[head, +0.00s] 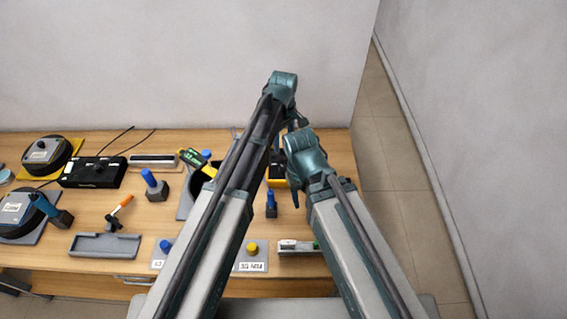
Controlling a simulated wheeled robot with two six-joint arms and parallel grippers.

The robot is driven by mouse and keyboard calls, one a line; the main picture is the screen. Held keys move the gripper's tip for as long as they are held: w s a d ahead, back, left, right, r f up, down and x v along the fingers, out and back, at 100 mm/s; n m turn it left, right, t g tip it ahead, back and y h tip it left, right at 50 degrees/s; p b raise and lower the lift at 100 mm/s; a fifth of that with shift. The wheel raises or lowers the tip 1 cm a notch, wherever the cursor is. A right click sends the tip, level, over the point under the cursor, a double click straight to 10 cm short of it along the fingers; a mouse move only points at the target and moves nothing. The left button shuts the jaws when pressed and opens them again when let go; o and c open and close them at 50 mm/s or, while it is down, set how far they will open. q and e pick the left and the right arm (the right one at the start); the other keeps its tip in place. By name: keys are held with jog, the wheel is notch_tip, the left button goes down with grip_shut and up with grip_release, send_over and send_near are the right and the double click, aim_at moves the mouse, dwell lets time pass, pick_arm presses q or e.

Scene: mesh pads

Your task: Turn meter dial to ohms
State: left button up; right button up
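I cannot tell whether either gripper touches the device or is open.
Blue-handled pieces (155,188), a black box (93,172), a grey tray (104,245) and round black devices (46,155) fill the left side.

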aim_at(283, 168)
pick_arm(q)
notch_tip(283, 168, down, 14)
jog(key=b, duration=1.3)
jog(key=shift+b, duration=0.35)
pick_arm(e)
notch_tip(283, 168, down, 14)
jog(key=shift+r, duration=0.1)
pick_arm(q)
jog(key=shift+r, duration=0.1)
grip_shut()
